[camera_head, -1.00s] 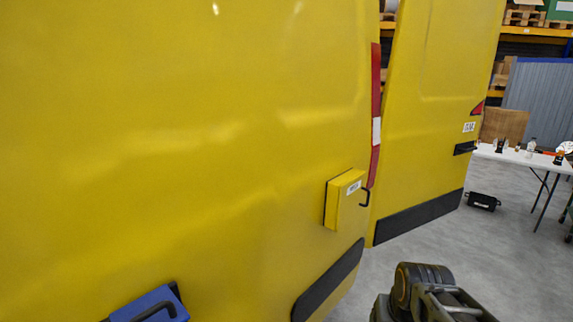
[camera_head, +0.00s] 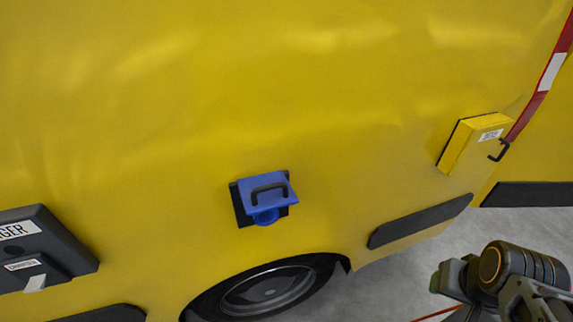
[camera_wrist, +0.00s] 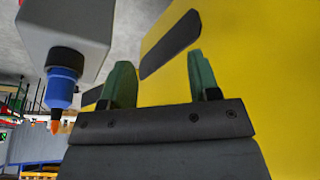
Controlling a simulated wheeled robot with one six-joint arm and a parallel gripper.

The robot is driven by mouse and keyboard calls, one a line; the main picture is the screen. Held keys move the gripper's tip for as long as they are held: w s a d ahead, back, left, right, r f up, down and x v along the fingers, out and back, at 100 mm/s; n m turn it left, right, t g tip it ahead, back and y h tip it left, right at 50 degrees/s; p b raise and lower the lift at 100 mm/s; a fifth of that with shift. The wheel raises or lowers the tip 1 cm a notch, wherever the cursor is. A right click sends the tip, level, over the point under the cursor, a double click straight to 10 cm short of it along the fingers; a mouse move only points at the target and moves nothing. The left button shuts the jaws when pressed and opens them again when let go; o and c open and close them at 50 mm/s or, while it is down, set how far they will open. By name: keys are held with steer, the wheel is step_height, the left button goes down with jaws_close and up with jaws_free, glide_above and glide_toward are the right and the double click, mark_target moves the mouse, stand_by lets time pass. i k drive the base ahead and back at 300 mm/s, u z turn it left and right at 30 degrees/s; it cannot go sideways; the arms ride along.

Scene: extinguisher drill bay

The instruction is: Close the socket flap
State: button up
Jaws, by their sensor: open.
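The blue socket flap (camera_head: 267,188) is on the yellow vehicle side in the head view, left of centre. It stands out from its dark backplate (camera_head: 243,205), tilted open, with a black handle (camera_head: 269,190) on it. The round blue socket (camera_head: 266,216) shows below the flap. My gripper shows in the wrist view (camera_wrist: 160,85), with two green fingers apart and nothing between them. The flap is not in the wrist view.
A yellow box (camera_head: 474,145) with a black handle sticks out at the right. A dark box (camera_head: 45,248) with labels is at the left edge. A wheel (camera_head: 268,289) and black trim strips (camera_head: 420,221) lie below. Grey floor is open at lower right.

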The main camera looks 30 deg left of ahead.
mark_target(265, 183)
steer(key=k, duration=0.95)
steer(key=u, duration=1.85)
steer(key=i, duration=0.5)
steer(key=z, duration=0.05)
